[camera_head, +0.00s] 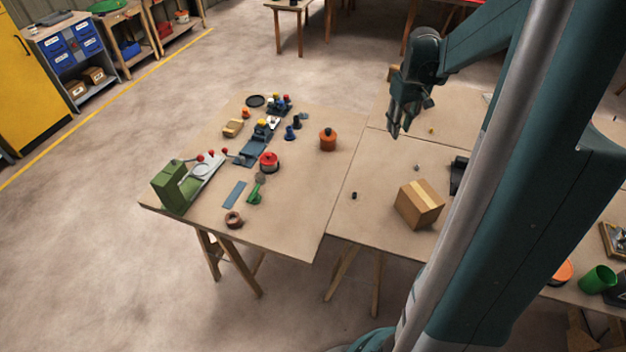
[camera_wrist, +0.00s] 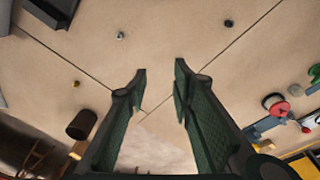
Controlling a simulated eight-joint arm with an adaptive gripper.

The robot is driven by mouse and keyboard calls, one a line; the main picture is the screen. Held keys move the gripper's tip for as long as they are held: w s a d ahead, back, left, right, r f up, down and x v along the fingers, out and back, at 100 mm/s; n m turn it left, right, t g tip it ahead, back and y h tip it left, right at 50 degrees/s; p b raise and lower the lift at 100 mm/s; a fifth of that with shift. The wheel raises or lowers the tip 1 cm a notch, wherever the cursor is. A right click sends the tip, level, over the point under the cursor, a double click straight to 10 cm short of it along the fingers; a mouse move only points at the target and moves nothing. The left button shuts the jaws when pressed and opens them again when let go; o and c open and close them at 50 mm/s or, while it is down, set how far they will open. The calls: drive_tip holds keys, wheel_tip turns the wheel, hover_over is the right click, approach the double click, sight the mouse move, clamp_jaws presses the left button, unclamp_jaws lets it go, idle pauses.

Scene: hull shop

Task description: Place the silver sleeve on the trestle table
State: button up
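A small silver piece (camera_head: 417,168), which looks like the sleeve, rests on the right-hand wooden tabletop (camera_head: 372,220); it also shows in the wrist view (camera_wrist: 120,36), beyond my fingertips. The left-hand tabletop (camera_head: 290,225) has wooden trestle legs and adjoins the right-hand one at a seam. My gripper (camera_head: 399,128) hangs above the right-hand tabletop, farther back than the silver piece. In the wrist view my gripper (camera_wrist: 160,69) has its fingers apart, with nothing between them.
A cardboard box (camera_head: 420,204) and a small dark piece (camera_head: 354,195) are near the silver piece. A small yellow piece (camera_head: 431,130) lies behind it. A green machine (camera_head: 172,186), a red round part (camera_head: 269,161) and an orange pot (camera_head: 328,140) stand on the left-hand tabletop, whose front right is clear.

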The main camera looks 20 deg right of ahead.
drive_tip(key=s+a+r+t, duration=0.1)
drive_tip(key=s+a+r, duration=0.3)
drive_tip(key=a, duration=0.7)
drive_tip(key=s+a+r+t, duration=0.15)
drive_tip(key=a+r, duration=0.45)
drive_tip(key=a, duration=0.6)
drive_tip(key=s+a+t, duration=0.1)
drive_tip(key=s+a, duration=0.5)
drive_tip(key=a, duration=0.2)
drive_tip(key=s+a+n+t, duration=0.1)
drive_tip(key=s+a+t, duration=0.1)
drive_tip(key=s+a, duration=0.4)
drive_tip(key=shift+s+a+r+y, duration=0.2)
drive_tip(key=shift+a+y, duration=0.2)
drive_tip(key=shift+a, duration=1.2)
drive_tip(key=shift+t, duration=0.25)
